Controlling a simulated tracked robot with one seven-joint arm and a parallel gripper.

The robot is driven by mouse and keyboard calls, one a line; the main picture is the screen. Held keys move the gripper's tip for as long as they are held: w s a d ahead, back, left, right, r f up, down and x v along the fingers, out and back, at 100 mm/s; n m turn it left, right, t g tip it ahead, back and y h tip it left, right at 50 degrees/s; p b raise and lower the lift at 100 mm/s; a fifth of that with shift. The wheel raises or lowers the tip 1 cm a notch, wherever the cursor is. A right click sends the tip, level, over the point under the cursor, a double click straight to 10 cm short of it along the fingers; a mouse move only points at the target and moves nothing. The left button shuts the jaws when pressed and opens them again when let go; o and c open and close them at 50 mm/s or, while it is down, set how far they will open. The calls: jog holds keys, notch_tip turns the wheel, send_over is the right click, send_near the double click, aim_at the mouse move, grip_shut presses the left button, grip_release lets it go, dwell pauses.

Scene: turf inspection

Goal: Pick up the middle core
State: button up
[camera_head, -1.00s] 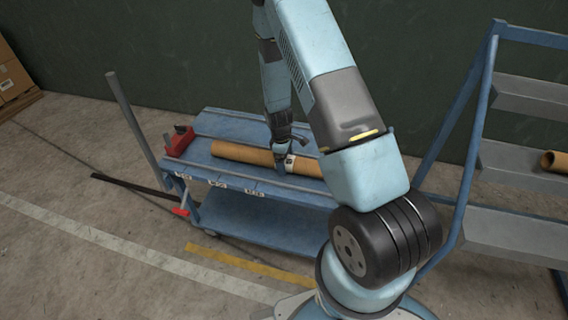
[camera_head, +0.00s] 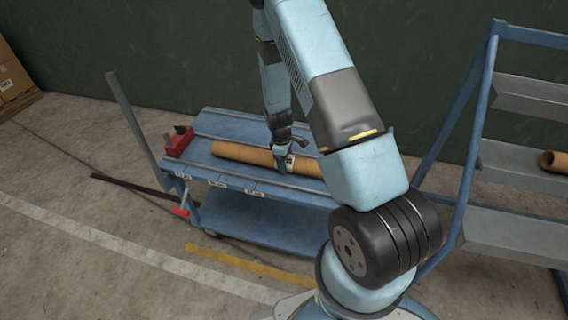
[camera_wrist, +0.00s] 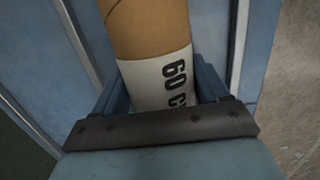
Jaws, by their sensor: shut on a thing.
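The core (camera_head: 243,154) is a long brown cardboard tube lying lengthwise across the top of the blue cart (camera_head: 232,125). My gripper (camera_head: 284,160) reaches down from above and is shut on the core near its middle. In the wrist view, the core (camera_wrist: 146,30) runs between my gripper's two blue fingers (camera_wrist: 160,92), with a white label (camera_wrist: 157,80) reading "60 C" and more that is hidden. My arm covers the core's right end in the head view. No other core shows on the cart top.
A red clamp-like block (camera_head: 179,141) sits at the cart's left end, near a grey upright post (camera_head: 133,128). A blue-framed rack (camera_head: 478,120) with grey shelves stands at the right, holding another brown tube (camera_head: 553,161). Cardboard boxes (camera_head: 14,82) are at far left.

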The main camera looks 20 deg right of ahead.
jog(key=c, duration=0.4)
jog(key=shift+r, duration=0.1)
